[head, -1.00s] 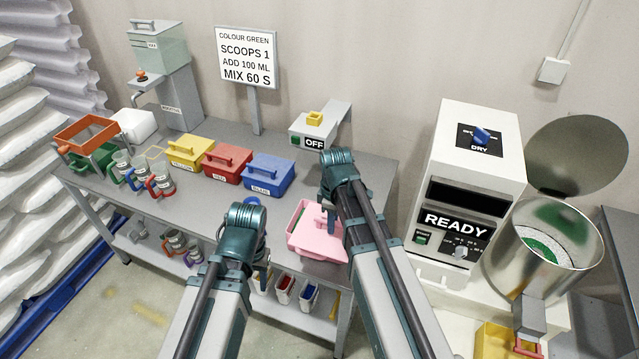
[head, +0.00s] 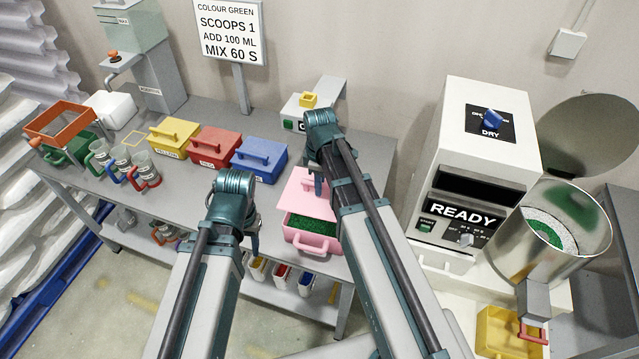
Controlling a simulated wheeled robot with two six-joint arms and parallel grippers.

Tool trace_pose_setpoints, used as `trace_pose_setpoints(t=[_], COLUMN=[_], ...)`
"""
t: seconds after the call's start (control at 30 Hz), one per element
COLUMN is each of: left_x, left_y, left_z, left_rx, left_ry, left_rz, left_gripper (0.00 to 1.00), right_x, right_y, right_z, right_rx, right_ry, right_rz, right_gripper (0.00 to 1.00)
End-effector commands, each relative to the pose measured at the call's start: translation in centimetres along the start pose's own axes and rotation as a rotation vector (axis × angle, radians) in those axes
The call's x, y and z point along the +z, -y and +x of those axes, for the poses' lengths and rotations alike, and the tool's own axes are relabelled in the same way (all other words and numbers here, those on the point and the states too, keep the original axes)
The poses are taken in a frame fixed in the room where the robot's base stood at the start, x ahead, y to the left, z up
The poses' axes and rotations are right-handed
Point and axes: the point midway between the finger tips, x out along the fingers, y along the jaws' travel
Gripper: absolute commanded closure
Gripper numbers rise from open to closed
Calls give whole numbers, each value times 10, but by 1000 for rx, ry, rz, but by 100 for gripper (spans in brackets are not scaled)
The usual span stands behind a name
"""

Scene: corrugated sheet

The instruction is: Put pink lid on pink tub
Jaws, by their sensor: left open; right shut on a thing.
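The pink tub (head: 313,243) stands open near the front right edge of the table, with green granules showing inside. The pink lid (head: 297,195) is over the back part of the tub and leaves the front part uncovered. My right gripper (head: 318,187) is shut on the lid; its arm hides the lid's right side. I cannot tell whether the lid touches the rim. My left gripper (head: 254,240) is open and empty, just left of the tub and in front of the table edge.
Blue (head: 259,158), red (head: 214,148) and yellow (head: 174,139) lidded tubs stand in a row to the left. A switch box (head: 305,112) is behind my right gripper. The white READY machine (head: 470,180) stands to the right. Small containers sit on the lower shelf.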

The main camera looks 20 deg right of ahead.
Motion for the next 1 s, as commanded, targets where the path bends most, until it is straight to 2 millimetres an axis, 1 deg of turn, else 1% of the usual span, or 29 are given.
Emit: trace_pose_setpoints(t=[0.27,1.0], left_x=[-1,-4], left_y=[-1,-6], left_z=[13,69], left_rx=[0,0], left_ry=[0,0], left_rz=[0,-2], left_gripper=[50,50], right_x=[0,0], right_y=[0,0], right_z=[13,69], right_rx=[0,0], right_ry=[0,0], right_rz=[0,0], right_gripper=[100,100])
